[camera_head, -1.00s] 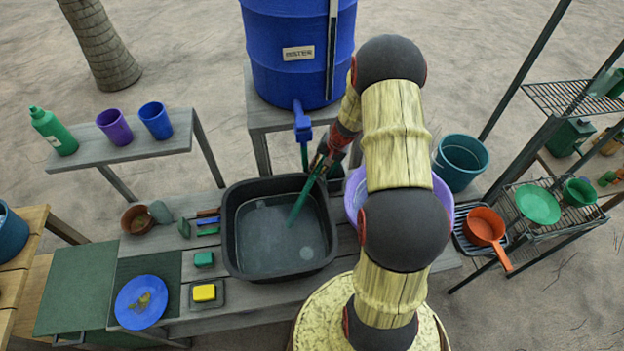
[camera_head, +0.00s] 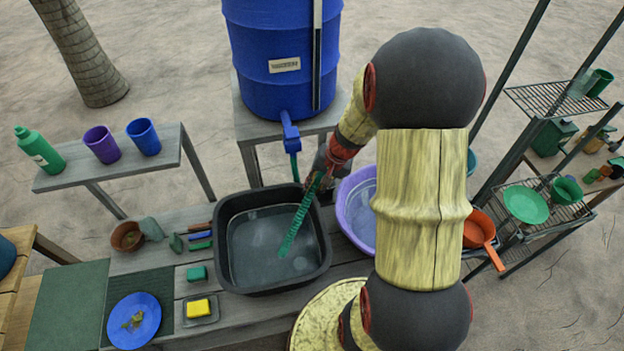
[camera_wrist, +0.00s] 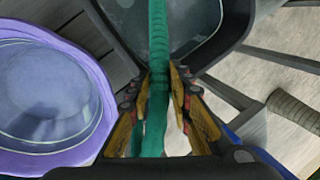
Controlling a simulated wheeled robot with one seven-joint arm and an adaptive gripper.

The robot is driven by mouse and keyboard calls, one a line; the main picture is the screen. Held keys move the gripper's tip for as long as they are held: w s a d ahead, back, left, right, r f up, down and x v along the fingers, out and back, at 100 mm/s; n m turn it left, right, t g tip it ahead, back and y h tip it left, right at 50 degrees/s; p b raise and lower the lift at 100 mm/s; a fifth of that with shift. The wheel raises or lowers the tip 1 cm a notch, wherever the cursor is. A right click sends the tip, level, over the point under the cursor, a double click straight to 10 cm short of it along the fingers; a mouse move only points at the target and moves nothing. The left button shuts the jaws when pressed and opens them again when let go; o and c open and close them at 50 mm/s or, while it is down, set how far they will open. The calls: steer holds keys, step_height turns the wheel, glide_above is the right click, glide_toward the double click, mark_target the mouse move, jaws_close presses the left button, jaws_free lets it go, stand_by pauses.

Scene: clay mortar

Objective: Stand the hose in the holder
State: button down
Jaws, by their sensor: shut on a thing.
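The hose (camera_head: 297,223) is green and ribbed. In the head view it slants down from my gripper (camera_head: 319,181) over the black basin (camera_head: 322,279), its lower end over the water. In the wrist view the hose (camera_wrist: 158,40) runs between the two fingers of my gripper (camera_wrist: 160,88), which is shut on it, and passes over the basin. I cannot make out a holder for the hose; my arm hides part of the bench behind and to the right of the basin.
The blue barrel (camera_head: 270,60) with its tap (camera_head: 289,130) stands behind the basin. The purple tub (camera_head: 345,215) is just right of it. Sponges, brushes and a blue plate (camera_head: 145,308) lie left of it. An orange pan (camera_head: 476,228) stands at right.

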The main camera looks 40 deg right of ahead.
steer(key=shift+s+a+r, duration=0.2)
steer(key=shift+s+r, duration=0.2)
steer(key=shift+s, duration=0.15)
steer(key=shift+d+r, duration=0.2)
steer(key=shift+r, duration=0.15)
steer(key=w+d+r+p, duration=0.1)
steer(key=d+r+p, duration=0.3)
steer(key=d+r, duration=0.2)
steer(key=shift+w+d, duration=0.15)
steer(key=shift+w, duration=0.25)
